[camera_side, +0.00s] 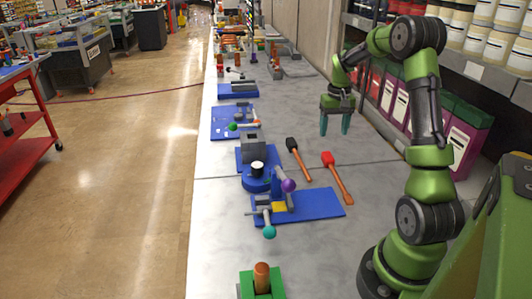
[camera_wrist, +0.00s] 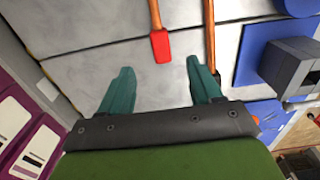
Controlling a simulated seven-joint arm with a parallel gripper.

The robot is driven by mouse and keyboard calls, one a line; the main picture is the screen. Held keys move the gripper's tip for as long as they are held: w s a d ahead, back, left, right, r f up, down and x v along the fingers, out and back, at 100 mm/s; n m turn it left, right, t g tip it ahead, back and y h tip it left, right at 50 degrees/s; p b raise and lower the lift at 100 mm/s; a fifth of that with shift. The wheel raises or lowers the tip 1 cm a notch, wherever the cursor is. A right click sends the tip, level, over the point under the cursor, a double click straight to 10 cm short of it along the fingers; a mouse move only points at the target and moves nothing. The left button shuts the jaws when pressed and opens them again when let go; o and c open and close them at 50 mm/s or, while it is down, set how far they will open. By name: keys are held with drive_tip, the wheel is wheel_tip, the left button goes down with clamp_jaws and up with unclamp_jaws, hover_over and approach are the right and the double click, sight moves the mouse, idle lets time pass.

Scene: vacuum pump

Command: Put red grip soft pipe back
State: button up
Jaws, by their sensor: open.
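The red grip soft pipe (camera_side: 339,179) lies on the grey table, its red grip at the far end and its brown shaft toward the camera. In the wrist view its red grip (camera_wrist: 160,46) shows just beyond the gap between my fingertips, with the shaft running out at the top edge. My gripper (camera_side: 335,124) is open and empty, in the air above the table, farther back than the pipe. Its two teal fingers (camera_wrist: 159,70) are apart in the wrist view and do not touch the pipe.
A similar black-grip pipe (camera_side: 298,158) lies left of the red one; my right finger partly covers it in the wrist view. Blue-based pump fixtures (camera_side: 320,204) line the table's left side. A green block with a brown peg (camera_side: 262,277) stands in front. Shelves with containers (camera_side: 465,135) border the right.

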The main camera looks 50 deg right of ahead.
drive_tip(key=w+a+r+n+t, duration=0.1)
drive_tip(key=a+r+t, duration=0.1)
drive_tip(key=a+r, duration=0.5)
drive_tip(key=w+a+r+n+t, duration=0.1)
drive_tip(key=a+r, duration=0.2)
drive_tip(key=a, duration=0.7)
drive_tip(key=s+a+r+n+t+y, duration=0.1)
drive_tip(key=s+a+t, duration=0.1)
drive_tip(key=s+a, duration=0.3)
drive_tip(key=s+a+r+n+t+y, duration=0.1)
drive_tip(key=s+a, duration=0.4)
drive_tip(key=a, duration=0.8)
drive_tip(key=shift+s+r+n+t, duration=0.15)
drive_tip(key=shift+s+n+t, duration=0.1)
drive_tip(key=shift+n+t, duration=0.3)
drive_tip(key=shift+d, duration=0.1)
